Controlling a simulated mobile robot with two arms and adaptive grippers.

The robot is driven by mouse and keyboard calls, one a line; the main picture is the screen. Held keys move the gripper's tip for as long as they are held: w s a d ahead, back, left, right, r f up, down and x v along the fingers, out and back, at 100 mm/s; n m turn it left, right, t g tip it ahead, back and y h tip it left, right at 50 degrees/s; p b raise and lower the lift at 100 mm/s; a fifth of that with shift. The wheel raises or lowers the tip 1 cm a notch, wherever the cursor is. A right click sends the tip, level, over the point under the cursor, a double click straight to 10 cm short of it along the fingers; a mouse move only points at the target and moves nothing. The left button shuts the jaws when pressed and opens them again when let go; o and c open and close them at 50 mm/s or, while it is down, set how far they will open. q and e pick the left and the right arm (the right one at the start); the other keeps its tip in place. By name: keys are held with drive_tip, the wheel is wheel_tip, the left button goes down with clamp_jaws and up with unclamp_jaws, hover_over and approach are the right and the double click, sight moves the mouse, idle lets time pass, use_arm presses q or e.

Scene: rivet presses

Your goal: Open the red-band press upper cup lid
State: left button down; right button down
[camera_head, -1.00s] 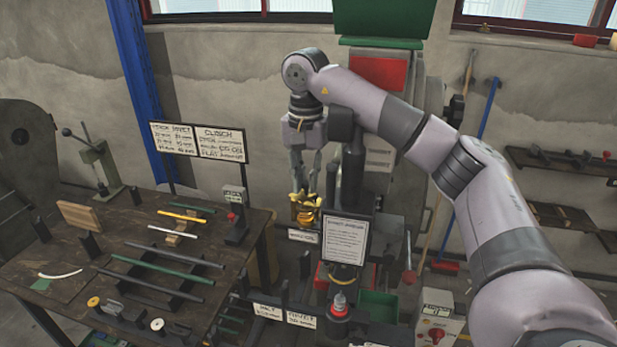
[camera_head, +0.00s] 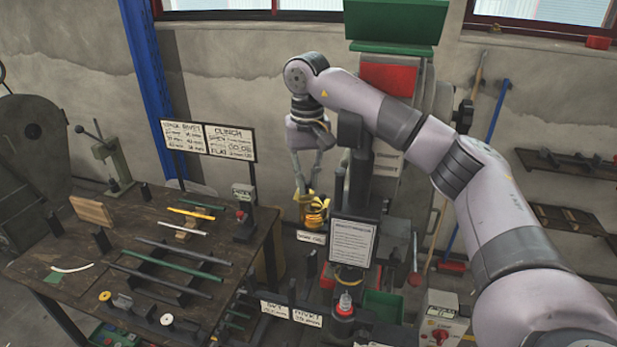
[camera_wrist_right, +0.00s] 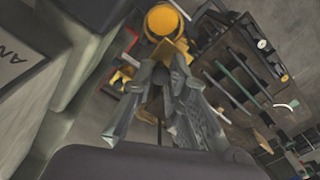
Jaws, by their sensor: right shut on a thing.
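The press with a red band (camera_head: 388,78) stands behind my right arm, which hides part of it. A small yellow cup (camera_head: 315,216) sits low at the press's left side. My right gripper (camera_head: 306,190) reaches down to it from above, its fingers shut on a yellow part that appears to be the cup's lid. In the right wrist view, a round yellow piece (camera_wrist_right: 165,20) lies just beyond the fingertips (camera_wrist_right: 162,68). How far the lid is tilted cannot be told. My left gripper is not in view.
A workbench (camera_head: 75,235) with rods and small fixtures stands at the left. A framed notice (camera_head: 352,242) stands close to the right of the yellow cup. A switch box (camera_head: 440,325) is at the lower right.

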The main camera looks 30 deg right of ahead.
sight(307, 182)
idle(0.4)
drive_tip(key=c, duration=1.6)
unclamp_jaws()
drive_tip(key=shift+o, duration=0.2)
wheel_tip(307, 182, up, 12)
